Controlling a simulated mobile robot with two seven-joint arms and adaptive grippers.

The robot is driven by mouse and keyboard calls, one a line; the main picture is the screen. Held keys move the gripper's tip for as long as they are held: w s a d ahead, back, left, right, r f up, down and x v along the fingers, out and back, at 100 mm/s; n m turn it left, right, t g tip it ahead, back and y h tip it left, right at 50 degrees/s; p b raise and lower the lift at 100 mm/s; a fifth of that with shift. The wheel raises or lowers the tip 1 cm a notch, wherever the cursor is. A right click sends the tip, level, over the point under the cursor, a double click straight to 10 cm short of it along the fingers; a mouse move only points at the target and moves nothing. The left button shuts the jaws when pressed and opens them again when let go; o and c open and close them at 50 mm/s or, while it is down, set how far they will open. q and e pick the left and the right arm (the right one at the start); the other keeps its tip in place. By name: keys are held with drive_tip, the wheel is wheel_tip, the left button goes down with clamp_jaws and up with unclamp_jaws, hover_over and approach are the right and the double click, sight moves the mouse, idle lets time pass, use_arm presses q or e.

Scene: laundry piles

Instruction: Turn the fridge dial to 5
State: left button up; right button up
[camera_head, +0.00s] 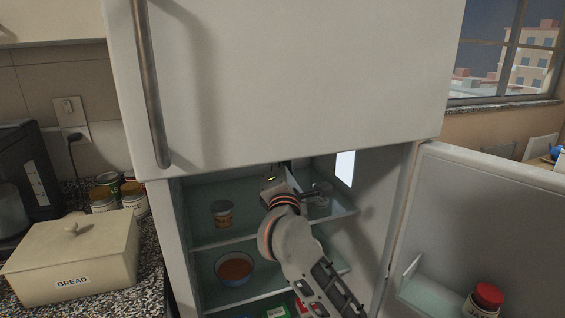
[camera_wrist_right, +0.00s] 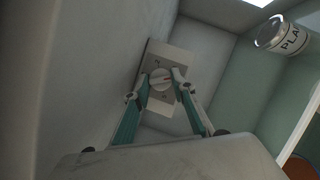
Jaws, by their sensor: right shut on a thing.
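The fridge dial (camera_wrist_right: 161,79) is a round, pale knob with a red mark on a light panel (camera_wrist_right: 157,52) in the right wrist view. The panel is on the inner wall of the open fridge. My right gripper (camera_wrist_right: 162,82) is shut on the dial, one finger on each side. In the head view my right arm reaches into the fridge, with the gripper (camera_head: 284,172) high in the compartment, partly hidden by the upper door's lower edge. The dial is hidden there. The numbers on the panel are too small to read. My left gripper is not in view.
The lower fridge door (camera_head: 480,225) stands open to the right, with a red-lidded jar (camera_head: 484,300) on its shelf. The fridge shelves hold a small jar (camera_head: 222,214) and a bowl (camera_head: 235,268). A bread box (camera_head: 75,260) stands on the left counter.

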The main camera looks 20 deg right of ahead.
drive_tip(key=shift+m, duration=0.7)
drive_tip(key=o, duration=1.1)
